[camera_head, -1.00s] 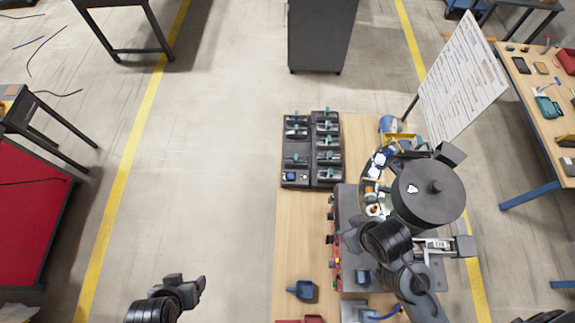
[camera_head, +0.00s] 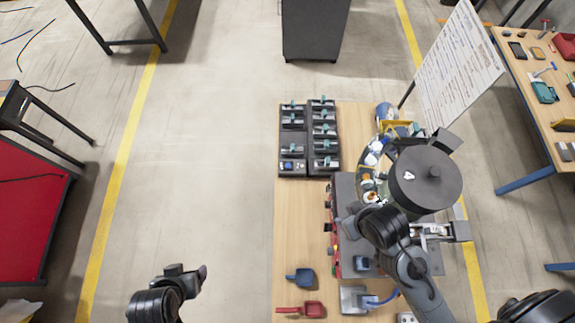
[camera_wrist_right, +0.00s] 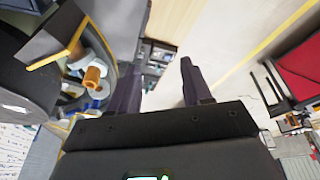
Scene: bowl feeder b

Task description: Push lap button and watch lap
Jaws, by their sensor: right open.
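The bowl feeder (camera_head: 366,185), a round bowl with small white, blue and orange parts at its rim, stands on the bench under a dark round hopper (camera_head: 427,180). A grey machine box (camera_head: 348,255) has small coloured buttons (camera_head: 333,228) along its left face; I cannot tell which is the lap button. My right gripper (camera_head: 352,222) is above this box, left of the hopper, and partly hidden by its wrist. In the right wrist view its two fingers (camera_wrist_right: 160,88) are apart and empty, with the bowl on the left. My left gripper (camera_head: 200,276) hangs over open floor left of the bench.
Black trays (camera_head: 309,170) with several compartments sit at the bench's far left. A blue scoop (camera_head: 301,277) and a red scoop (camera_head: 308,309) lie near the front. A white board (camera_head: 458,65) stands behind the feeder.

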